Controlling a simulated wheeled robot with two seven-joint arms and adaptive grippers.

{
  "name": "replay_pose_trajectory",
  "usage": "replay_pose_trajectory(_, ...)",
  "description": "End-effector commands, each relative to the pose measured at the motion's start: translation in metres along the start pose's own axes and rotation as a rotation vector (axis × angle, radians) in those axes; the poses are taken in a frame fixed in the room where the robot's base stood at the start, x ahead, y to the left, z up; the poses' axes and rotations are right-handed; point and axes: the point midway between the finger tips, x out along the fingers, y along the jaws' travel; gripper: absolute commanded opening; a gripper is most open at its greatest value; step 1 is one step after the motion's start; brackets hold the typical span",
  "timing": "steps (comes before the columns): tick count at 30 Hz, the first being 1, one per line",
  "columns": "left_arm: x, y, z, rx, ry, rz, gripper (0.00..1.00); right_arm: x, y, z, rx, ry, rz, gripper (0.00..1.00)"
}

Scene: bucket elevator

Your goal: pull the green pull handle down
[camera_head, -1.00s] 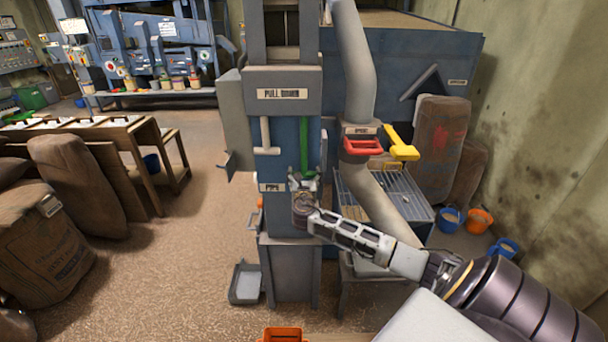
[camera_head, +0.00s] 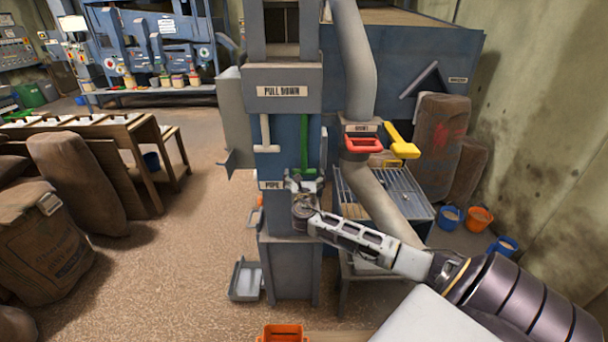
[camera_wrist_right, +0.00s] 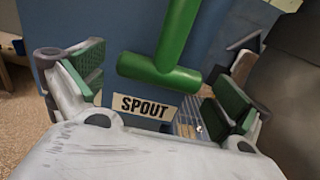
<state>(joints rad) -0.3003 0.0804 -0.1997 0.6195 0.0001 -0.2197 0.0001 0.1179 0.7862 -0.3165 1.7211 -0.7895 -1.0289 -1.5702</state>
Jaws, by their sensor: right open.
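The green pull handle (camera_head: 304,146) is an upright bar with a crossbar at its lower end, on the blue front of the elevator column under a "PULL DOWN" sign. In the right wrist view its crossbar (camera_wrist_right: 159,74) shows between the two fingers. My right gripper (camera_head: 304,183) is open at the handle's lower end, with green pads on both sides of the crossbar. I see no grip on the bar. The gripper hides part of the handle's lower end in the head view. My left gripper is not in view.
A similar pale handle (camera_head: 265,132) hangs to the left of the green one. A grey pipe (camera_head: 356,75) with a red handle (camera_head: 363,145) and a yellow lever (camera_head: 401,141) stands to the right. A "SPOUT" label (camera_wrist_right: 145,105) sits below the crossbar. Open floor lies left of the column.

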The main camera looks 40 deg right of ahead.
Motion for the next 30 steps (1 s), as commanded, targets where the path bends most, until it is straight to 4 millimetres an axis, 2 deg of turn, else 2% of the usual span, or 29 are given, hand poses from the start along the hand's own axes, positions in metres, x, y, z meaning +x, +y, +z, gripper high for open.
replay_pose_trajectory(21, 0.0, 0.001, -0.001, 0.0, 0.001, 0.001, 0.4, -0.086, 0.0, -0.001, -0.001, 0.002, 0.001, 1.0)
replay_pose_trajectory(30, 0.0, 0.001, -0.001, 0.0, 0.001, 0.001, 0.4, -0.101, 0.0, -0.001, 0.0, 0.001, 0.0, 1.0)
